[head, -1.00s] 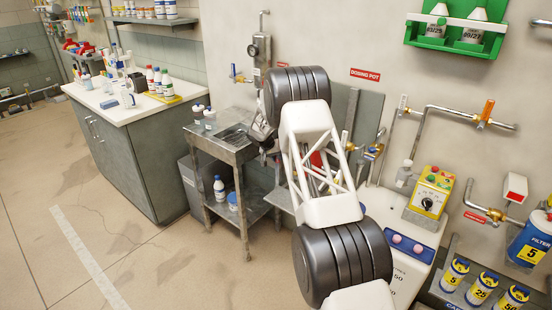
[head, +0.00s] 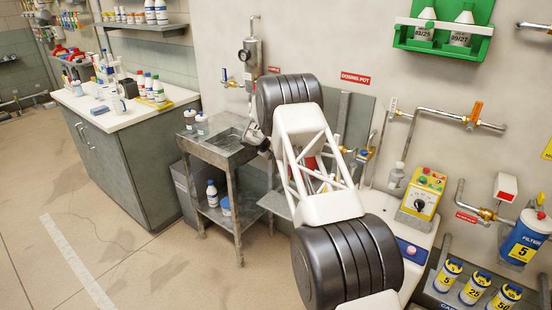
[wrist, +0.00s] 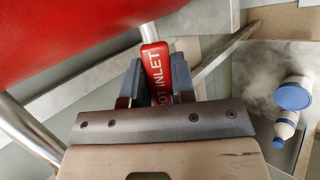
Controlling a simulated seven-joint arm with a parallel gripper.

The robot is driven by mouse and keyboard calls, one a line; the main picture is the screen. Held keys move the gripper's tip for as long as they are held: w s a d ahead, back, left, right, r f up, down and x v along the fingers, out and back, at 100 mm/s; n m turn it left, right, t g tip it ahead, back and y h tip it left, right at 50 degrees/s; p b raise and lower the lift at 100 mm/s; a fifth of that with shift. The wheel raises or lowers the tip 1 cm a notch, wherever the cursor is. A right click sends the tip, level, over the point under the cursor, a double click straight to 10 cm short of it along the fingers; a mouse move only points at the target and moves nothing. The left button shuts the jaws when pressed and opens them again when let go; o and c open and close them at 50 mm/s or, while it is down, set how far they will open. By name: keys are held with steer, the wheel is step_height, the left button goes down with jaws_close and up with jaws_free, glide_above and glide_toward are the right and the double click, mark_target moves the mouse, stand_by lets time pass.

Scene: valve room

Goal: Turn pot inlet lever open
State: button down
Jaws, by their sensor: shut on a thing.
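The red pot inlet lever (wrist: 156,72), with "INLET" readable in white letters on its grip, stands between the two dark fingers of my gripper (wrist: 156,88) in the wrist view. The fingers sit on either side of the grip and are shut on it. A metal stem runs from the grip's far end toward the top of the picture. A large red body (wrist: 60,35), seemingly the pot, fills the upper left close by. In the head view my arm hides the lever, the gripper and most of the pot, under the "DOSING POT" sign (head: 355,78).
A metal sink stand (head: 217,148) stands left of my arm, with bottles on its shelves. Right of my arm are a yellow control box (head: 423,193) and wall pipes (head: 450,115). The floor at left is open.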

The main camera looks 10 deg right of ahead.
steer(key=shift+w+d+r+n, duration=0.25)
steer(key=shift+r+n, duration=0.1)
steer(key=shift+n, duration=0.45)
steer(key=c, duration=0.9)
jaws_free()
steer(key=shift+c, duration=0.2)
steer(key=shift+a, duration=0.15)
steer(key=v, duration=0.7)
steer(key=shift+s+a, duration=0.25)
steer(key=shift+r, duration=0.15)
steer(key=shift+r, duration=0.1)
